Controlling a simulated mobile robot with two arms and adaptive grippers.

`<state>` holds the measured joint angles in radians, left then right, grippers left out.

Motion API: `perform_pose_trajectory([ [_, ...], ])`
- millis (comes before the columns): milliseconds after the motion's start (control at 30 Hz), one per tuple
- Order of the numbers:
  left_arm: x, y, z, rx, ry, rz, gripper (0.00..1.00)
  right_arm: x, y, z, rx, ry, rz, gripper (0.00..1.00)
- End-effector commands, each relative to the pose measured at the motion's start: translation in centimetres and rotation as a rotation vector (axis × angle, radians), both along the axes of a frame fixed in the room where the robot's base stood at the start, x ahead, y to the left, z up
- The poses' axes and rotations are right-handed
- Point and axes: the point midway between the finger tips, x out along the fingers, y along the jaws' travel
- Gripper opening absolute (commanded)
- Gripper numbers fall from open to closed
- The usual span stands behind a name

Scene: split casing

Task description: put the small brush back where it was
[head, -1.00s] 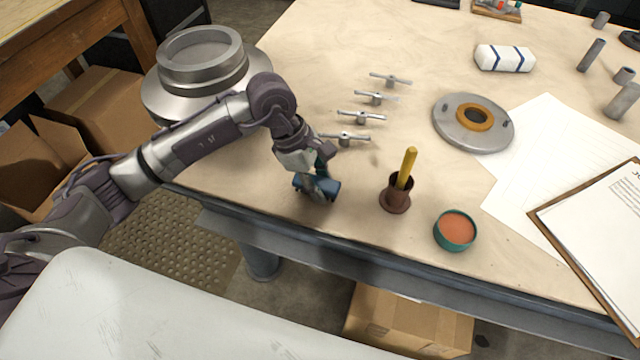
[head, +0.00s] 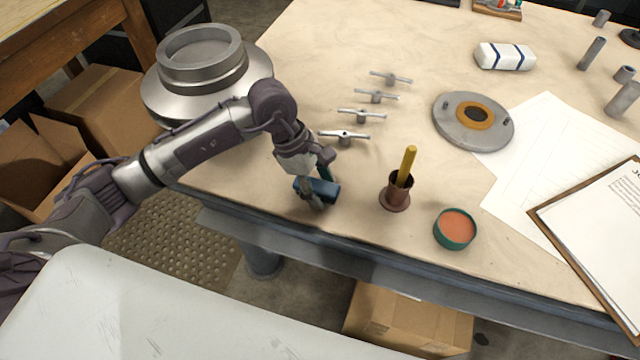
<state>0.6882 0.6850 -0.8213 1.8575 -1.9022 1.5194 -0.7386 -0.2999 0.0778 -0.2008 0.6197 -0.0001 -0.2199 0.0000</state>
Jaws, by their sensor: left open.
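The small brush (head: 406,165) seems to be the yellow handle standing slightly tilted in a brown flared cup (head: 395,193) near the table's front edge; its lower end is hidden inside the cup. My left gripper (head: 317,188) is open, low over the table to the left of the cup, and apart from it. Its fingers are around or beside a dark blue cylindrical object (head: 328,190), which they partly cover; I cannot tell if they touch it. My right gripper is not in view.
A green tin with orange contents (head: 455,230) stands right of the cup. Several T-shaped metal clamps (head: 345,136) lie behind my left gripper. A round flange (head: 450,122), papers and a clipboard (head: 600,235) are to the right. A large metal casing (head: 205,75) stands at the left.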

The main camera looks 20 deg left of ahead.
Motion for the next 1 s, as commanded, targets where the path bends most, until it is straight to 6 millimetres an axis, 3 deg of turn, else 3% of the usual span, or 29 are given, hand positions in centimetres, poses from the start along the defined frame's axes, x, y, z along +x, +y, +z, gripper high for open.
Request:
perform_pose_trajectory([
  [600,0.2,4.3,10.1,0.001,-0.003,0.001,0.61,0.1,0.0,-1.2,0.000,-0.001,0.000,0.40],
  [1000,0.2,4.7,11.2,0.000,0.000,0.000,0.61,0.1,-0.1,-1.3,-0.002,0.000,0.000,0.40],
])
